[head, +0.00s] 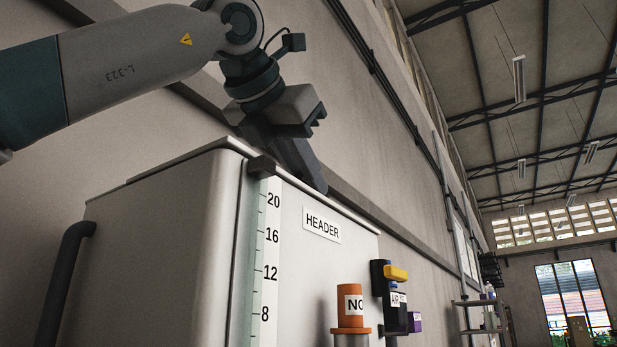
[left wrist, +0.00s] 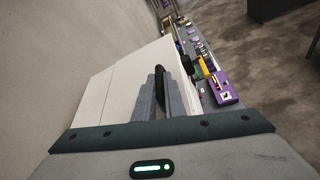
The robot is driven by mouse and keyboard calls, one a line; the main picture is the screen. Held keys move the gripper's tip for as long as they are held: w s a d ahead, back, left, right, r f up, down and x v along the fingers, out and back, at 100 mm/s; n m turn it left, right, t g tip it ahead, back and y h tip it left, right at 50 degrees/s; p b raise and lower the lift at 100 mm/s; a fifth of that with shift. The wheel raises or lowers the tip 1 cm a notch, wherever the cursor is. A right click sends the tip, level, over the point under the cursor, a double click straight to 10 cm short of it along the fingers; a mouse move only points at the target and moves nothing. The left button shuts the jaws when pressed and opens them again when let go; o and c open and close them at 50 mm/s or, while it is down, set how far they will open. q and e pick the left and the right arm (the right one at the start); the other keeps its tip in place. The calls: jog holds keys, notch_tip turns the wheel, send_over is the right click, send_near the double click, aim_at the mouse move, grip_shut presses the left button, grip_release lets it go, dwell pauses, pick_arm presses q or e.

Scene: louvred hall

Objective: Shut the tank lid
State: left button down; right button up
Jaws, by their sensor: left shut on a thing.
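The tank (head: 170,230) is a pale box with a HEADER label and a level scale on its front, seen from below in the head view. Its lid (head: 180,163) shows there as a thin dark-edged slab along the top, looking flat with no clear gap; its upper face is hidden. In the left wrist view the pale lid (left wrist: 132,72) shows from above, with a seam across the pale top. My left gripper (head: 316,184) points down behind the tank's front top edge. In the left wrist view its fingers (left wrist: 163,72) are shut on a dark bar, apparently the lid's handle.
An orange-capped post (head: 350,306) and a yellow-handled valve (head: 396,272) stand at the tank's front right. A dark pipe (head: 62,285) bends out of the left side. A wall runs close behind. Open floor (left wrist: 270,70) lies right in the left wrist view.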

pick_arm(q)
jog(key=shift+d+f, duration=0.15)
jog(key=shift+f, duration=0.25)
jog(key=c, duration=2.1)
grip_release()
jog(key=shift+r, duration=0.1)
jog(key=shift+s+a+r, duration=0.25)
jog(key=shift+s+a, duration=0.15)
jog(key=shift+s, duration=0.05)
jog(key=b+v, duration=0.2)
jog(key=v, duration=1.2)
jog(key=shift+s+r+b, duration=0.25)
jog(key=shift+s+b, duration=0.1)
jog(key=shift+b, duration=0.05)
jog(key=shift+s+a+r, duration=0.25)
jog(key=shift+s+a, duration=0.1)
jog(key=shift+s, duration=0.2)
